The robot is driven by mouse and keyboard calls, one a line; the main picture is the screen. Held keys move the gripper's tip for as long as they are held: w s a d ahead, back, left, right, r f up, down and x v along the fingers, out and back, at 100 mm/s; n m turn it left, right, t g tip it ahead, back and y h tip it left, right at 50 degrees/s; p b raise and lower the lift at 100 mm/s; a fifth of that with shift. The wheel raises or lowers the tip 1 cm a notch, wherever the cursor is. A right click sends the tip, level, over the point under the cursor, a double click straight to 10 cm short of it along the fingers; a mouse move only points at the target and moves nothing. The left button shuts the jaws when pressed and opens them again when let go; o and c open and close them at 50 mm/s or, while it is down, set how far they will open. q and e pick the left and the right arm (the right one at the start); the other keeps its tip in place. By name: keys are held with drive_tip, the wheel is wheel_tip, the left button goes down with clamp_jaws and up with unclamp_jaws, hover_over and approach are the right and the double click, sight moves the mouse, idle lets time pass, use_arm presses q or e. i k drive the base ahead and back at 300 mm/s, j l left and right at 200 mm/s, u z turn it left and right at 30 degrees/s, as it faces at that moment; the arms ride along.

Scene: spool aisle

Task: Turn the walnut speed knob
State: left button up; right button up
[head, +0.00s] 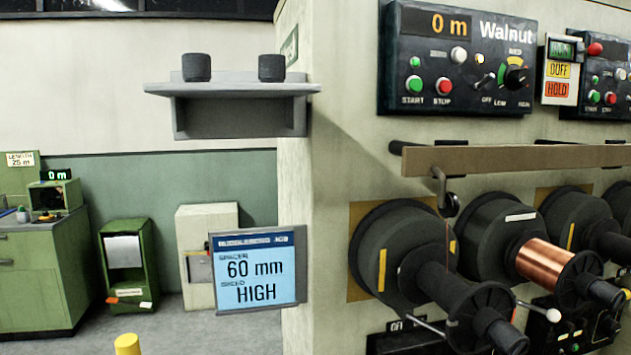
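The Walnut panel (450,105) is a dark box on the wall at upper right, with the name "Walnut" and a display reading 0 m. Its black speed knob (514,76) sits at the panel's right, inside a coloured arc, with a label like MED above and LOW and HIGH below. Where its pointer stands is too small to tell. A small lever switch with an OFF label is left of the knob. Green START and red STOP buttons are at the panel's lower left. Neither of my grippers is in view, and nothing covers the knob.
A brown bar (520,158) runs below the panel, above several dark spools; one holds copper wire (545,260). A blue sign (255,268) reads 60 mm and HIGH. A RUN/DOFF/HOLD card (558,70) hangs right of the panel. A grey shelf (240,92) juts out at left.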

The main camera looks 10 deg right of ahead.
sight(515, 78)
drive_tip(key=z, duration=1.35)
drive_tip(key=u, duration=1.3)
drive_tip(key=l+u, duration=0.1)
drive_tip(key=l, duration=0.4)
drive_tip(key=k+l, duration=0.1)
drive_tip(key=l, duration=0.4)
drive_tip(key=k+l+u, duration=0.15)
drive_tip(key=l, duration=0.3)
drive_tip(key=l+u, duration=0.1)
drive_tip(key=l, duration=0.4)
drive_tip(key=k+l+u, duration=0.1)
drive_tip(key=l, duration=0.35)
